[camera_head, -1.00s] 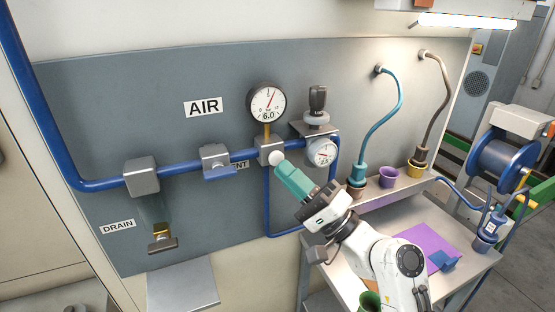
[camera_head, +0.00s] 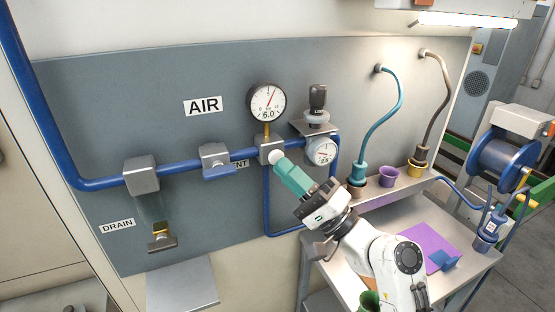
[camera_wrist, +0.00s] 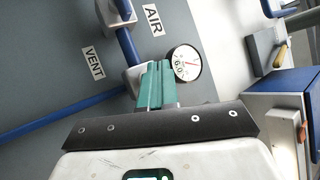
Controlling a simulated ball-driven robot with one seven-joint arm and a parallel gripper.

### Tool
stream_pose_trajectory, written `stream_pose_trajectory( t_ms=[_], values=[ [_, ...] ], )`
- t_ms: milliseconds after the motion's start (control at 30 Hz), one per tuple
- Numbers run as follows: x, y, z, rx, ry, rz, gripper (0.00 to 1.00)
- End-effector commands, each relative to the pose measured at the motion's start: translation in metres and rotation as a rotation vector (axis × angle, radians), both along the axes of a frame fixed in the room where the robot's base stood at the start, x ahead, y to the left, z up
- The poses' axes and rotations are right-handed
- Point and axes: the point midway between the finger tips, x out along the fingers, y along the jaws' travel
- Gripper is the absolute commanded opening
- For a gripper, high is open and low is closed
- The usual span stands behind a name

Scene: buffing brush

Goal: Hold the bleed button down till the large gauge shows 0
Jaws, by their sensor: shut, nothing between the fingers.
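The large gauge (camera_head: 267,102) stands above the pipe on the grey panel. Its digits read 6.0 in the head view; it also shows in the wrist view (camera_wrist: 185,62), too small to read surely. Below it, a white round button (camera_head: 276,157) sits on the front of a grey block (camera_head: 266,146). My gripper (camera_head: 281,165) is shut and empty, its teal fingers pointing at the button. The fingertips are at the button or very close in front of it; I cannot tell whether they touch. In the wrist view the fingers (camera_wrist: 157,66) partly cover the button area.
A smaller gauge (camera_head: 321,151) and a black-topped regulator knob (camera_head: 318,98) are just right of my fingers. A blue pipe (camera_head: 100,185) runs along the panel. A grey valve block (camera_head: 215,158) is left. A bench (camera_head: 400,215) with cups lies at the lower right.

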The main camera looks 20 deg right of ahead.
Motion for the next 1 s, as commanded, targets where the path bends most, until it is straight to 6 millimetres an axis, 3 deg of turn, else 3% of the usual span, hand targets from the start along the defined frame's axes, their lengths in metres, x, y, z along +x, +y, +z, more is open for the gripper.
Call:
stream_pose_trajectory(
  t_ms=[1000],
  values=[
    [0.0098, 0.0001, -0.0003, 0.000, 0.000, 0.000, 0.00]
  ],
)
